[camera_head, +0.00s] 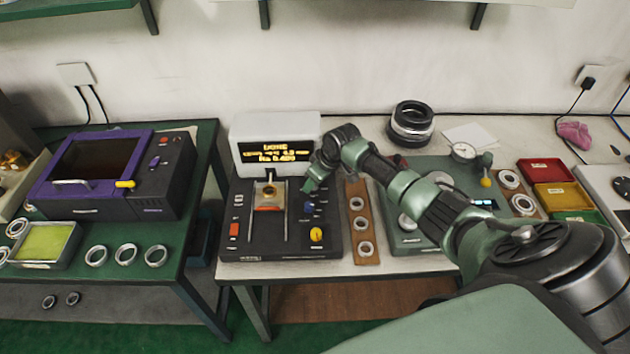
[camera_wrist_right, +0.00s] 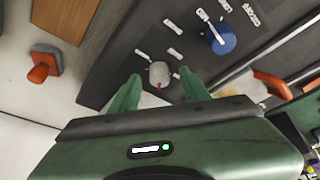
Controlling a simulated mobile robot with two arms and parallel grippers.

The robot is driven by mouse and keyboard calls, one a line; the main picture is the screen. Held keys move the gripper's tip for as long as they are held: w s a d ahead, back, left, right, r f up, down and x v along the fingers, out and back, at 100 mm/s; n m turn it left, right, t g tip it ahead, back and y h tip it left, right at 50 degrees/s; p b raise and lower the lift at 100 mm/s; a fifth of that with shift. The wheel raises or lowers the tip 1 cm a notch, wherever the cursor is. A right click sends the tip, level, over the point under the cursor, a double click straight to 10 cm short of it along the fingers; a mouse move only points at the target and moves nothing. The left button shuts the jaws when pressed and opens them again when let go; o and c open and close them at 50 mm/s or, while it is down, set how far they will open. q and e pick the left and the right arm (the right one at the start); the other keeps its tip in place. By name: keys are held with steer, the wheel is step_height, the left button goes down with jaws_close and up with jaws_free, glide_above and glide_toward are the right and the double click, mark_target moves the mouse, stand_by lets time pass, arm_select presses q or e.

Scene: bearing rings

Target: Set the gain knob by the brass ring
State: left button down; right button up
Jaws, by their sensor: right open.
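My right gripper (camera_head: 309,186) is over the panel's upper right. In the right wrist view, a pale grey knob (camera_wrist_right: 159,74) lies between the open fingertips (camera_wrist_right: 160,84), with the blue knob (camera_wrist_right: 220,38) beyond. Panel labels are unreadable. My left gripper is out of view.
A wooden strip with several rings (camera_head: 360,222) lies right of the tester. A green-topped station (camera_head: 410,238) with a dial gauge (camera_head: 463,152) stands further right, partly behind my arm. A purple-framed machine (camera_head: 110,175) is on the left table. An orange-red object (camera_wrist_right: 42,68) shows in the wrist view.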

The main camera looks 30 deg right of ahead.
steer(key=b+v, duration=0.1)
steer(key=v, duration=0.6)
steer(key=shift+r, duration=0.25)
steer(key=shift+s, duration=0.1)
